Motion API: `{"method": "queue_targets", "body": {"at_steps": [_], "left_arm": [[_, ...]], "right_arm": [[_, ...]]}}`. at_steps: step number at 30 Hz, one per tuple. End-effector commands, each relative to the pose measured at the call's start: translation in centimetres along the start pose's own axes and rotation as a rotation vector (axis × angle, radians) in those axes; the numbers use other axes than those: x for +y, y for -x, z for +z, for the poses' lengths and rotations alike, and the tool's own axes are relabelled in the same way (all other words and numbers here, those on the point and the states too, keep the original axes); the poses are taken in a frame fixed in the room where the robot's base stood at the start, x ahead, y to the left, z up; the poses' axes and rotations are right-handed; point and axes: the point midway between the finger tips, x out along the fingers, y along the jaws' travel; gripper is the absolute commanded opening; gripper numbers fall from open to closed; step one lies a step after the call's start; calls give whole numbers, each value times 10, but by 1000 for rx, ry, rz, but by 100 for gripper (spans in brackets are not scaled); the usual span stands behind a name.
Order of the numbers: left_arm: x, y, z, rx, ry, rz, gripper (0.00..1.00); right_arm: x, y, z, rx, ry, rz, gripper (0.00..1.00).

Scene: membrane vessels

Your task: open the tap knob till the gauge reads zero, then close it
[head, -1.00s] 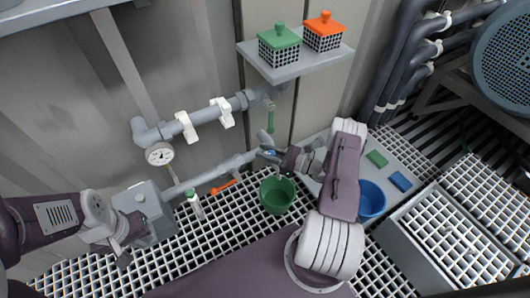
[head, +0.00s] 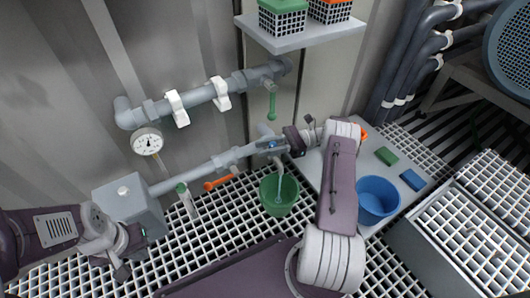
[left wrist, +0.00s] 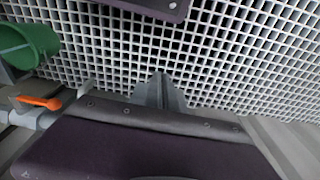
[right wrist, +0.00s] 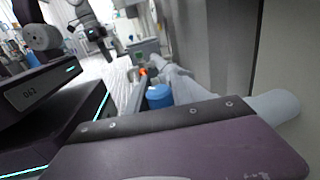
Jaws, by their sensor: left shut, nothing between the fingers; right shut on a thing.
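The gauge (head: 147,141) is a white round dial below the upper pipe; its needle is too small to read surely. The tap (head: 270,146), with a bit of blue showing, is at the right end of the lower pipe. My right gripper (head: 281,146) is shut at the tap's knob, which its fingers mostly hide. A thin pale stream (head: 280,178) falls from the tap into the green bucket (head: 277,208). My left gripper (head: 122,269) is shut and empty, low at the left, apart from the tap. Its closed fingers show in the left wrist view (left wrist: 160,92).
An orange lever (head: 218,183) is on the lower pipe and a green one (head: 272,105) hangs from the upper pipe. A blue bucket (head: 377,200) stands at right, a shelf (head: 297,38) above.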

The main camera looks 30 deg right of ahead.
Motion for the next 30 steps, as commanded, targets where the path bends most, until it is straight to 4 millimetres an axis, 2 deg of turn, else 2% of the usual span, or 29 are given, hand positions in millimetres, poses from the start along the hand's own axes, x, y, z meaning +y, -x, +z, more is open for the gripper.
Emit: {"method": "queue_targets", "body": {"at_steps": [1,6,20,21,23,30], "left_arm": [[0,-6,1,0,0,0,0],[0,-11,1,0,0,0,0],[0,-11,1,0,0,0,0],[0,-11,1,0,0,0,0],[0,-11,1,0,0,0,0],[0,-11,1,0,0,0,0]], "right_arm": [[1,0,-4,1,1,17,0],[2,0,-2,1,0,54,0],[2,0,0,-1,-2,67,0],[2,0,0,-1,-2,66,29],[2,0,0,-1,-2,66,46],[2,0,0,-1,-1,66,48]]}}
